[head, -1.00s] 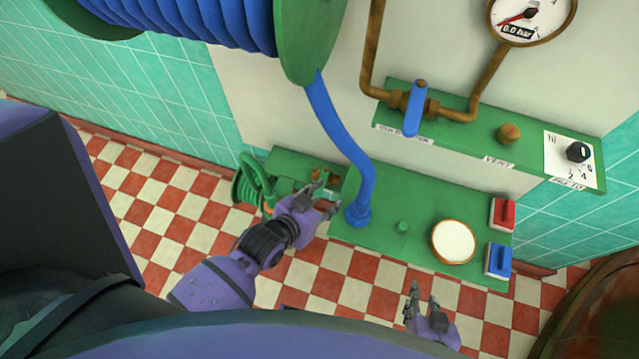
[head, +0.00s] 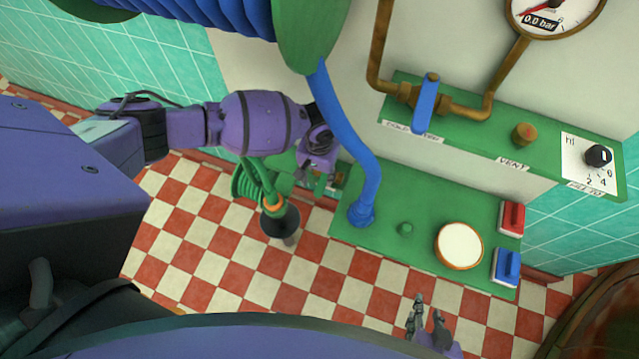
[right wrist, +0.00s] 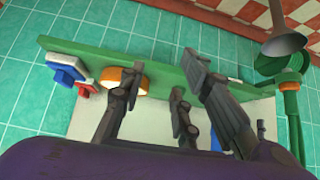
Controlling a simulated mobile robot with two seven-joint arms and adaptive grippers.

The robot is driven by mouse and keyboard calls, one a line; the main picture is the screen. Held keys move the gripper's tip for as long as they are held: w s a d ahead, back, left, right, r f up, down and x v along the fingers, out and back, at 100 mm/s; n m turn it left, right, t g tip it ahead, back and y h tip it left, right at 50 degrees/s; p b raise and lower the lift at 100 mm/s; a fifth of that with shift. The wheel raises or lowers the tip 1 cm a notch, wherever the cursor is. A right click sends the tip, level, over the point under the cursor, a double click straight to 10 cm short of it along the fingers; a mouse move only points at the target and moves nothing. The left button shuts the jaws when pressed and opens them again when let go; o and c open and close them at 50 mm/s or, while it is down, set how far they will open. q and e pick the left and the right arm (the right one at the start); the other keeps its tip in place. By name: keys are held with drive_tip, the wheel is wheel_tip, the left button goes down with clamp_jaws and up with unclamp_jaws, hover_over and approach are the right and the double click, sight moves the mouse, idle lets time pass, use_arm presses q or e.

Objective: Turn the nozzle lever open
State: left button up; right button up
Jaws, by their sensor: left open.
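The nozzle (head: 280,218) hangs at the left end of the green bench, with a green hose, an orange ring and a dark bell mouth. It also shows in the right wrist view (right wrist: 284,42), at upper right. Its lever cannot be told apart for certain. My left gripper (head: 318,182) is open, right of the nozzle and apart from it, fingers pointing down near the bench end; my wrist hides part of that area. My right gripper (head: 426,312) is low at front, its fingers spread and empty; they also show in the right wrist view (right wrist: 160,82).
A blue hose (head: 345,150) drops to the green bench (head: 390,262), close right of my left gripper. A blue valve handle (head: 426,103) stands across a brass pipe on the shelf. Red (head: 511,218) and blue (head: 506,267) switches sit at the bench's right end. The checkered floor in front is clear.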

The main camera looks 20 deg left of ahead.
sight(320, 188)
use_arm(q)
wheel_tip(320, 188, down, 6)
drive_tip(key=shift+d+r+b, duration=0.1)
drive_tip(key=shift+r+b, duration=0.05)
drive_tip(key=shift+b, duration=0.35)
drive_tip(key=shift+f, duration=0.6)
use_arm(e)
drive_tip(key=shift+s+f, duration=0.15)
drive_tip(key=shift+f, duration=0.55)
